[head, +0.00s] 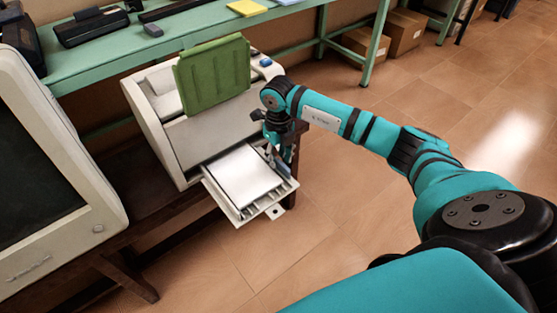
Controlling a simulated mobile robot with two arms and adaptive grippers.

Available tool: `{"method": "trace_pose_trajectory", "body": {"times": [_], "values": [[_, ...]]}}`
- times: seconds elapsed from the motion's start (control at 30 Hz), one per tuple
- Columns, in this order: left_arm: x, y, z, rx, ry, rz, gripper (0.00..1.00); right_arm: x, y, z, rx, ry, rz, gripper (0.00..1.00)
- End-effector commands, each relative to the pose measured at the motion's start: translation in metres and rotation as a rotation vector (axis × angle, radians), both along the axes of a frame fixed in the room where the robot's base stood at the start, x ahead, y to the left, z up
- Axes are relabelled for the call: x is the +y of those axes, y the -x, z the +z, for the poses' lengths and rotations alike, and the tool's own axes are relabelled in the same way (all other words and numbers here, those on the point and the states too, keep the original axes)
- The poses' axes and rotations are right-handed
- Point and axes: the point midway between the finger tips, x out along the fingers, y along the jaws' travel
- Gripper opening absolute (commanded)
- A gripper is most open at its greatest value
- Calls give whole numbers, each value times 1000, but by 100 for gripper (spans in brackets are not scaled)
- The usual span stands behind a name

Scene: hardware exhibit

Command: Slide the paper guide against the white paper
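The white paper (243,178) lies flat in the pulled-out tray (240,214) at the front of a white printer (195,140). My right gripper (279,160) points down at the right edge of the tray, beside the paper. It covers much of that side. The paper guide cannot be made out clearly there, and I cannot tell whether the gripper touches it. The fingers are small and dark, so their opening cannot be judged. My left gripper is not in view.
A green panel (213,74) stands upright on the printer. A green table (170,38) runs behind it, and a bulky old monitor (45,190) stands at the left. Cardboard boxes (405,32) sit at the back. The tiled floor in front of the tray is clear.

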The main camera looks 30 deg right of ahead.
Motion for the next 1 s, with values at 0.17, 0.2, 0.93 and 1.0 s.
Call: {"method": "trace_pose_trajectory", "body": {"times": [0.17, 0.2, 0.93, 1.0], "values": [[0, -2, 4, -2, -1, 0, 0, 0, 0, -12, 0, -1, 0, 31], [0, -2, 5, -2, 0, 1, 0, 0, 0, -13, 0, -1, 1, 31], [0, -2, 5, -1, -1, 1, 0, 0, 0, -13, -1, 0, 1, 0], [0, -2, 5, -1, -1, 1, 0, 0, 0, -13, -1, 0, 1, 0]]}}
